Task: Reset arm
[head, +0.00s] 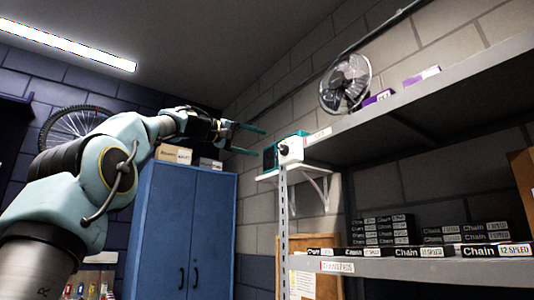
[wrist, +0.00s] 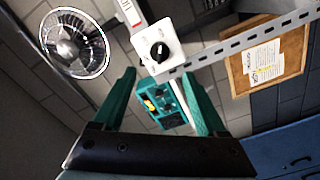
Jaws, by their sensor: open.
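My gripper (head: 246,141) is open and empty, with its two green fingers spread apart. It is raised in front of the wall, left of a white box with a black knob (head: 290,150). In the wrist view my gripper (wrist: 165,95) shows both fingers, with nothing between them touching either one. The white box shows beyond the fingertips there, and a teal device (wrist: 162,104) shows farther back between the fingers. My arm reaches up from the lower left in the head view.
A blue cabinet (head: 187,230) stands below my gripper with small boxes (head: 174,154) on top. A metal shelf (head: 440,268) at right holds several chain boxes (head: 385,230). A fan (head: 345,83) is on the upper shelf. A corkboard (wrist: 268,62) hangs on the wall.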

